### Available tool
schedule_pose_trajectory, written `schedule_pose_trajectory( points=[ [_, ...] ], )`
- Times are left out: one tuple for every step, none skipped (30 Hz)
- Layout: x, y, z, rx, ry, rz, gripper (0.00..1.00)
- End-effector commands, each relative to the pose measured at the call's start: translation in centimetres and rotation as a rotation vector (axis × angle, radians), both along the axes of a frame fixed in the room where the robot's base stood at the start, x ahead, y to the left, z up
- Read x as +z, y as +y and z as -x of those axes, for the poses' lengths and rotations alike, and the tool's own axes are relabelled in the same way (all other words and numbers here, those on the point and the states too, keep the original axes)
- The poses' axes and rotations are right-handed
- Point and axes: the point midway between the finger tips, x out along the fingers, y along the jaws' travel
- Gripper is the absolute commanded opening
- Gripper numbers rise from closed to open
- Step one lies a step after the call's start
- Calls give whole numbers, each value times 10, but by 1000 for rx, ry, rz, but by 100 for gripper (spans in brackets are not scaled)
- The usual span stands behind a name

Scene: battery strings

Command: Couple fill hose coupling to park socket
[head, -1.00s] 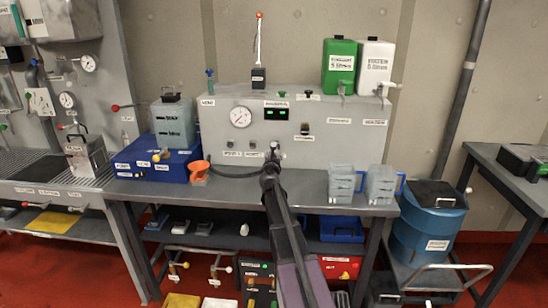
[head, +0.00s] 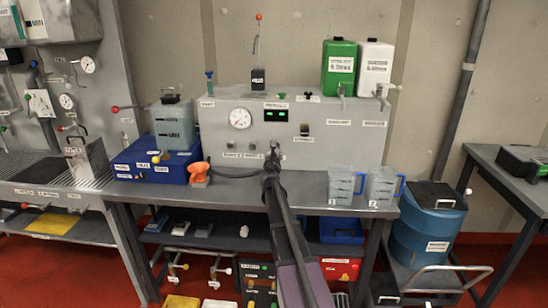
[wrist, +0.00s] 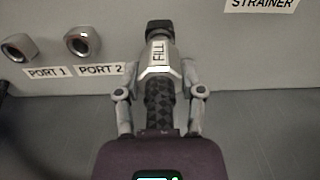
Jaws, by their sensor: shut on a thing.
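The fill hose coupling (wrist: 157,70) is a grey metal body with a FILL label, a ribbed dark grip and a dark nose, in the wrist view. My gripper (wrist: 160,84) is shut on it, one finger on each side. In the head view my gripper (head: 271,167) is at the front of the grey panel, right of the two ports. The nose points toward the panel. I cannot make out a park socket; it may be hidden behind the coupling, and I cannot tell whether the nose touches or enters anything.
Port 1 (wrist: 18,47) and port 2 (wrist: 82,42) are left of the coupling. Two clear jugs (head: 342,185) (head: 380,187) stand at right. A blue tray (head: 150,172) is at left.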

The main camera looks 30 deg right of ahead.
Motion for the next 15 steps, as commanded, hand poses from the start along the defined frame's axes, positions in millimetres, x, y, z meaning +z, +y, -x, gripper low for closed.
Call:
schedule_pose_trajectory(
  points=[
    [0,-1,-1,0,0,0,0],
    [0,-1,-2,0,0,0,0],
    [0,-1,-2,0,0,0,0],
    [0,-2,-3,0,0,0,0],
    [0,-2,-3,0,0,0,0],
    [0,-2,-4,0,0,0,0],
    [0,-3,-4,0,0,0,0],
    [0,-3,-5,0,0,0,0],
    [0,-3,-5,0,0,0,0],
    [0,-4,-6,0,0,0,0],
    [0,-4,-6,0,0,0,0],
    [0,-4,-7,0,0,0,0],
    [0,-5,-7,0,0,0,0],
    [0,-5,-7,0,0,0,0],
    [0,-5,-8,0,0,0,0]
  ],
)
